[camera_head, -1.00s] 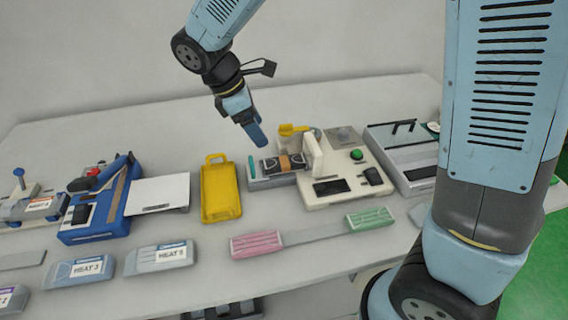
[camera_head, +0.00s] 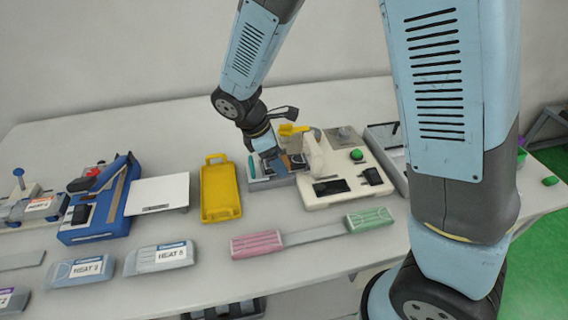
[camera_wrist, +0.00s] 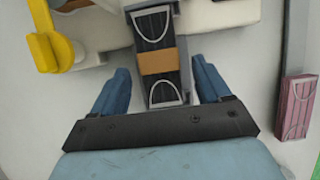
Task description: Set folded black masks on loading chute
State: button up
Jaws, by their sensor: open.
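A stack of folded black masks (camera_wrist: 150,30) with white ear loops and an orange-brown band lies in a grey chute or tray (camera_wrist: 181,85) in the wrist view. My gripper (camera_wrist: 160,88) is open, with one blue finger on each side of the masks and chute. The fingers look apart from the masks. In the head view my gripper (camera_head: 272,165) is down over the grey chute (camera_head: 262,184), beside the white machine (camera_head: 325,190), and hides most of the masks. I cannot tell its exact height above them.
A yellow tray (camera_head: 220,192) lies left of the chute. A pink mask pack (camera_head: 256,245) and a green one (camera_head: 369,220) lie in front. A blue sealer (camera_head: 100,205) and heat-labelled packs (camera_head: 160,257) are at left. A yellow lever (camera_wrist: 45,50) stands near my left finger.

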jog(key=shift+d+f, duration=0.1)
jog(key=shift+f, duration=0.15)
jog(key=shift+c, duration=0.2)
jog(key=c, duration=1.2)
